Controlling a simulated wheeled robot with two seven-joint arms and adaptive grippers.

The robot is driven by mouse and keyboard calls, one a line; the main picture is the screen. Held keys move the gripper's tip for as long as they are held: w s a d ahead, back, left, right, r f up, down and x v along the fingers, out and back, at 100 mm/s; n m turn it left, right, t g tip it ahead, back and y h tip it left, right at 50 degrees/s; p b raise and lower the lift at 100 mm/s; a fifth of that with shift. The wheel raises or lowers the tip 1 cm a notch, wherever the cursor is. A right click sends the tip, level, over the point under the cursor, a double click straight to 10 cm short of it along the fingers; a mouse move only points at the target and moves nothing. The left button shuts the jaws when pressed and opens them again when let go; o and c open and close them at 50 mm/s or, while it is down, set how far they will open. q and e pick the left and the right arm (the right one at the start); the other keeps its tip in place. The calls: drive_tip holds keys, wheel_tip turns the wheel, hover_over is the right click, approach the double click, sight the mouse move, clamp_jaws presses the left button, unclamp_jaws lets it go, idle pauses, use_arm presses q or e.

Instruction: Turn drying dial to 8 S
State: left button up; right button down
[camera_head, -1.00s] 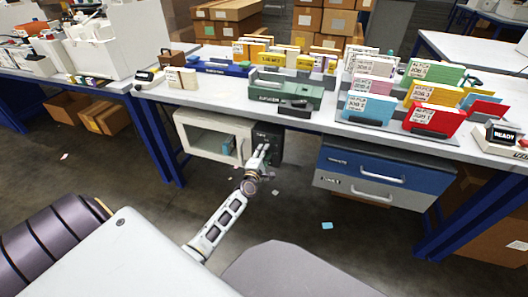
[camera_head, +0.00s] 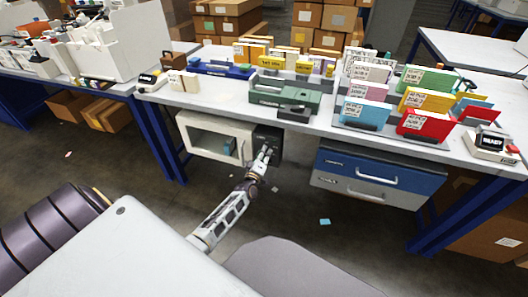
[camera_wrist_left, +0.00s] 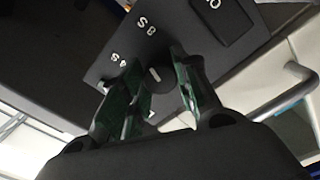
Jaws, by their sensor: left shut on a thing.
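The dark control panel (camera_head: 267,134) is at the right side of the white drying cabinet (camera_head: 186,121) under the bench. My left gripper (camera_head: 267,152) is at this panel in the head view. In the left wrist view the drying dial (camera_wrist_left: 158,83) is a dark round knob with a short white mark. My left gripper (camera_wrist_left: 155,68) is shut on it, one finger on each side. The labels 8 S (camera_wrist_left: 147,26) and 4 S (camera_wrist_left: 119,59) show on the panel. The mark appears to point roughly toward 8 S. The fingers hide part of the dial. My right gripper is out of view.
A dark square button (camera_wrist_left: 222,18) is beside the dial. A blue and grey drawer unit (camera_head: 378,177) hangs to the right of the panel. The bench top (camera_head: 215,95) above carries a green device (camera_head: 283,97) and card racks. Small scraps lie on the floor.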

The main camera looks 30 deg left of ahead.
use_arm(q)
drive_tip(key=shift+d+m+p, duration=0.1)
drive_tip(key=shift+m+p, duration=0.85)
drive_tip(key=shift+m, duration=0.75)
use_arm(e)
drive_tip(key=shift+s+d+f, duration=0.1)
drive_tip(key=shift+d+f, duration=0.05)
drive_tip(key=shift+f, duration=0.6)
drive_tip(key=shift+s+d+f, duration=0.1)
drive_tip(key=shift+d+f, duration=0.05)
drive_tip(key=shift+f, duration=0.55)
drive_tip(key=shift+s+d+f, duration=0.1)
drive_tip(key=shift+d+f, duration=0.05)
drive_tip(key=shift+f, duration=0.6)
use_arm(q)
drive_tip(key=o, duration=1)
drive_tip(key=shift+s, duration=0.15)
drive_tip(key=v, duration=1.1)
drive_tip(key=shift+s, duration=0.35)
drive_tip(key=shift+d, duration=0.15)
drive_tip(key=shift+f, duration=0.1)
